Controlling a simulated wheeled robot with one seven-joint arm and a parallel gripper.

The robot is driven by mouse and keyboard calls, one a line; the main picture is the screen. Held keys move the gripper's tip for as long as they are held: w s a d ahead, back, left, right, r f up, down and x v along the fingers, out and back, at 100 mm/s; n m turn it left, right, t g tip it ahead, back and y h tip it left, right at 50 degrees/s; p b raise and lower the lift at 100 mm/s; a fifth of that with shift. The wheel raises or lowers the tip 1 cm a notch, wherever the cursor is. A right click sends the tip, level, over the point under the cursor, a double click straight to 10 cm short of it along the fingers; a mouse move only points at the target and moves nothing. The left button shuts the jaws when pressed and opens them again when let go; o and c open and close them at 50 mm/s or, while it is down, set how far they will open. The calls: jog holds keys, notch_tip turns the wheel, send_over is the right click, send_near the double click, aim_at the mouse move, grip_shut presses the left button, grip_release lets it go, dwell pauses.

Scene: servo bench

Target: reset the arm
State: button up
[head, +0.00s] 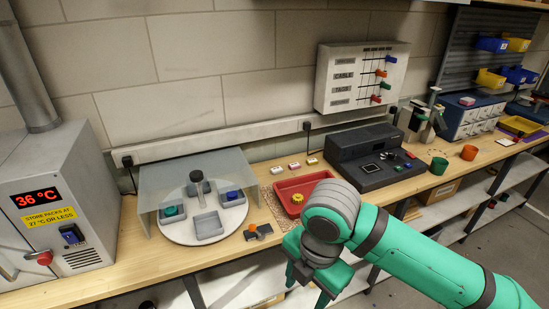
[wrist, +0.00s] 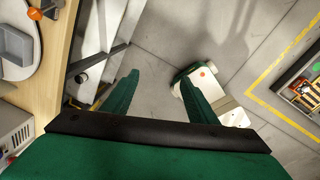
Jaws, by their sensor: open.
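My green arm reaches in from the lower right of the head view, bent at a grey joint in front of the bench edge. My gripper (head: 308,284) points down there, with its fingers partly hidden by the wrist. In the wrist view my gripper (wrist: 160,92) shows two green fingers spread apart with nothing between them. Below the fingers is grey floor. The wooden bench (head: 110,278) is behind the gripper in the head view and at the left in the wrist view.
A red tray (head: 285,207) with a yellow part lies near the gripper. Left of it is a round white turntable (head: 175,236) with grey bins under a clear shield. A dark tester (head: 372,160) stands behind my arm. A grey cabinet (head: 85,210) reading 36 °C stands far left.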

jog(key=w+a+r+m+t+y, duration=0.3)
jog(key=w+a+y, duration=0.1)
jog(key=a, duration=0.4)
jog(key=w+a+r+m+t+y, duration=0.25)
jog(key=a+r+y, duration=0.2)
jog(key=a, duration=0.35)
jog(key=w+a+r+m+t+y, duration=0.3)
jog(key=w+a+t+y, duration=0.15)
jog(key=a, duration=0.45)
jog(key=s+d+f+m+t+h, duration=0.2)
jog(key=s+d+f+m+h, duration=0.15)
jog(key=f+m, duration=0.35)
jog(key=s+d+f+m+t+h, duration=0.3)
jog(key=d+f+m+h, duration=0.1)
jog(key=f+m, duration=0.25)
jog(key=s+d+f+m+t+h, duration=0.2)
jog(key=s+d+f+m+h, duration=0.15)
jog(key=f+m, duration=0.35)
jog(key=s+d+f+h, duration=0.1)
jog(key=s+d+f, duration=0.1)
jog(key=s, duration=0.6)
jog(key=s+d+f+n+g+h, duration=0.1)
jog(key=s+d+f, duration=0.2)
jog(key=s, duration=0.5)
jog(key=s+d+f+n+g, duration=0.1)
jog(key=s+f, duration=0.3)
jog(key=s, duration=0.4)
jog(key=shift+s+d+f+h, duration=0.2)
jog(key=shift+d+h, duration=0.2)
jog(key=shift+d, duration=0.4)
